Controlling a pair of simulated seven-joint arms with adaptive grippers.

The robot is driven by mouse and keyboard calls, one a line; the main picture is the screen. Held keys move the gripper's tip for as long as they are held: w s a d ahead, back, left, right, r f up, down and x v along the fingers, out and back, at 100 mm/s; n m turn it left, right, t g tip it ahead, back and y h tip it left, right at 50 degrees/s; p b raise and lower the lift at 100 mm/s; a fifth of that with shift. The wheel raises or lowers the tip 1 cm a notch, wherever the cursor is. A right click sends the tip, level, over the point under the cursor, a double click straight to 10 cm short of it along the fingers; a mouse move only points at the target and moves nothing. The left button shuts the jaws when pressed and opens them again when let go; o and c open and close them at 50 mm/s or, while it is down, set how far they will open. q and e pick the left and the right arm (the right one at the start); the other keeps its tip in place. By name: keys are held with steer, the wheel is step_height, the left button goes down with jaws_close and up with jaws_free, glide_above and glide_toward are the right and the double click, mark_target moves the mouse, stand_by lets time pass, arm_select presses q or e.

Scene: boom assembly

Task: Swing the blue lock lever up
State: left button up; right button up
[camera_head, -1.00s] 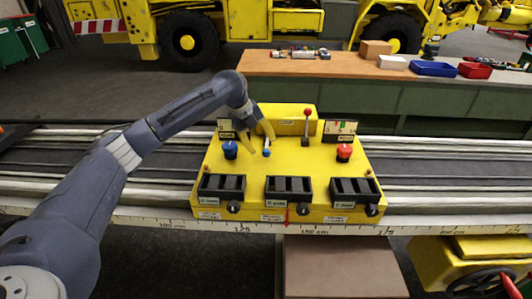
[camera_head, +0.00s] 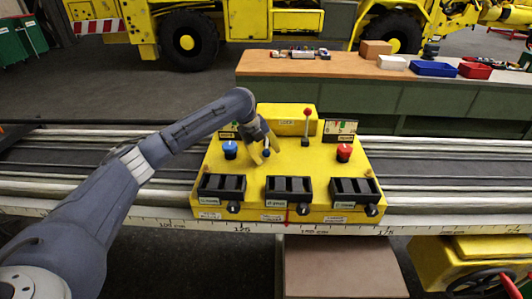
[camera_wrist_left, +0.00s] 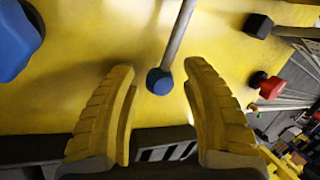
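The blue lock lever, a thin grey rod with a blue tip (camera_head: 266,153), lies low against the top of the yellow control console (camera_head: 290,172). My left gripper (camera_head: 266,149) is at its tip, one finger on each side. In the left wrist view the blue tip (camera_wrist_left: 159,81) and grey rod stand between the two yellow ribbed fingers of the left gripper (camera_wrist_left: 158,68). A gap shows on both sides, so the gripper is open. The lever's far end is hidden behind the gripper in the head view. My right gripper is not in view.
A blue knob (camera_head: 230,150) is left of the lever. A red-tipped upright lever (camera_head: 306,125) and a red knob (camera_head: 344,152) are to the right. Black switch boxes (camera_head: 288,190) line the console's front. A workbench (camera_head: 330,67) stands behind.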

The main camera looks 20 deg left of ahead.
arm_select(q)
jaws_close()
stand_by(0.4)
steer(key=shift+w+a+r+n+g+h, duration=0.1)
steer(key=shift+r+g+h, duration=0.1)
steer(key=shift+r+g, duration=0.3)
steer(key=shift+w+d+r+n+g+h, duration=0.1)
steer(key=shift+w+r+g+h, duration=0.1)
steer(key=shift+r+g, duration=0.35)
steer(key=shift+w+a+r+n+g+h, duration=0.1)
steer(key=shift+r+g+h, duration=0.1)
steer(key=shift+r+g, duration=0.3)
steer(key=shift+w+a+r+g+h, duration=0.1)
steer(key=shift+w+r+g+h, duration=0.1)
steer(key=shift+r+g, duration=0.3)
steer(key=shift+w+a+r+g+h, duration=0.1)
steer(key=shift+w+r+g, duration=0.05)
steer(key=shift+r+g, duration=0.3)
steer(key=shift+w+r+n+g, duration=0.25)
steer(key=shift+r+n+g, duration=0.1)
steer(key=shift+g, duration=0.25)
steer(key=shift+w+a+r+h, duration=0.1)
steer(key=shift+a+h, duration=0.05)
steer(key=shift+h, duration=0.15)
